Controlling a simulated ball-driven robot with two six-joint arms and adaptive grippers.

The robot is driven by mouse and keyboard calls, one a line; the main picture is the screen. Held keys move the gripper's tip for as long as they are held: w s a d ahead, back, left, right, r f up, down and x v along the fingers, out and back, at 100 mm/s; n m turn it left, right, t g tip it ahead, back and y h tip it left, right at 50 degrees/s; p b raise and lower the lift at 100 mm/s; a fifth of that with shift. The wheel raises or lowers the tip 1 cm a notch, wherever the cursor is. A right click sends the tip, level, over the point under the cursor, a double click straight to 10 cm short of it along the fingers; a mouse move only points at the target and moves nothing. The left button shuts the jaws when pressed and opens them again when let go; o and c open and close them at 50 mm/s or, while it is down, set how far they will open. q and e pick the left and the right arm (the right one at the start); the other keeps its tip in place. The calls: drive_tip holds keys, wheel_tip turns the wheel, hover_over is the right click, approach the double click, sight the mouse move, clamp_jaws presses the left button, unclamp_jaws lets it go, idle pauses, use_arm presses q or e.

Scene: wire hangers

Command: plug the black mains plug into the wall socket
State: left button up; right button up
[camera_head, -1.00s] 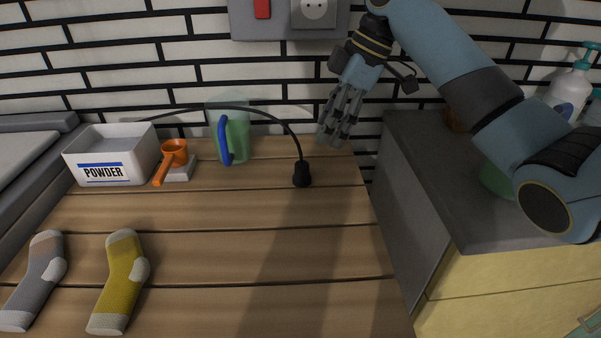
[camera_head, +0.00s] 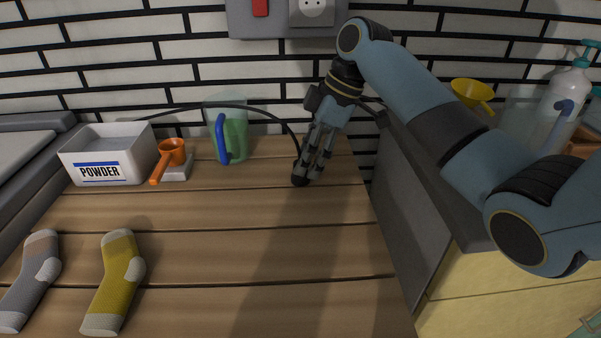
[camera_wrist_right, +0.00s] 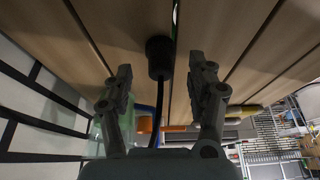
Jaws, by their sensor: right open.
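The black mains plug (camera_wrist_right: 160,57) stands on the wooden worktop with its cable (camera_head: 262,110) arching back and to the left. In the head view the plug is mostly hidden behind my right gripper (camera_head: 306,177), and only a dark bit shows near the fingertips. In the right wrist view the plug and cable are between the two open fingers of the right gripper (camera_wrist_right: 161,75), with a gap on each side. The white wall socket (camera_head: 312,9) is on a grey panel at the top of the head view, above the gripper. My left gripper is not in view.
A white POWDER box (camera_head: 108,153), an orange scoop (camera_head: 169,160) and a green jug (camera_head: 231,137) stand at the back left. Two socks, grey (camera_head: 32,278) and yellow (camera_head: 115,280), lie in front. A grey-topped cabinet (camera_head: 405,190) borders the worktop on the right.

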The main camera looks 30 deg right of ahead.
drive_tip(key=x, duration=0.3)
drive_tip(key=shift+a+f, duration=0.1)
drive_tip(key=shift+a, duration=0.05)
drive_tip(key=c, duration=1)
